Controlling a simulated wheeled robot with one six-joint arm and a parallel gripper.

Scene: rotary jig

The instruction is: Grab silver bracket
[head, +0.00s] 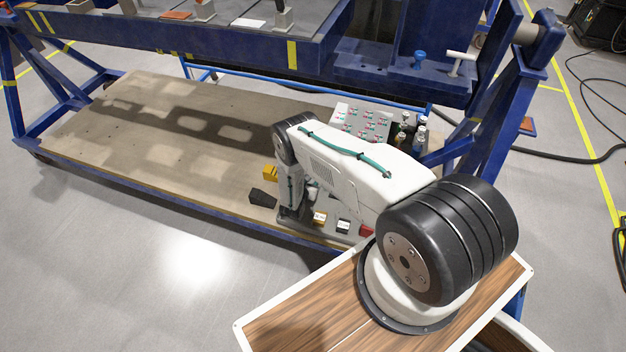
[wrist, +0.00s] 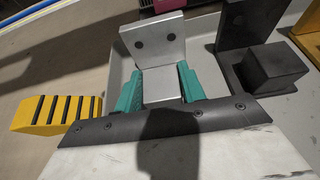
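The silver bracket (wrist: 155,43), an L-shaped metal piece with two dark holes in its upright plate, is at the upper middle of the wrist view. Its lower block sits between the two teal fingers of my gripper (wrist: 162,88). The fingers lie flush along both sides of that block, with no clear gap, so my gripper looks shut on it. The bracket is over or in a grey tray (wrist: 122,62); I cannot tell whether it touches the tray floor. In the head view my arm hides the bracket and most of my gripper.
A yellow block with black stripes (wrist: 57,115) lies left of the gripper. A black bracket (wrist: 270,68) stands close on the right. In the head view, a button panel (head: 364,122) and bottles (head: 420,137) stand behind my arm. The wooden deck (head: 150,140) at left is clear.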

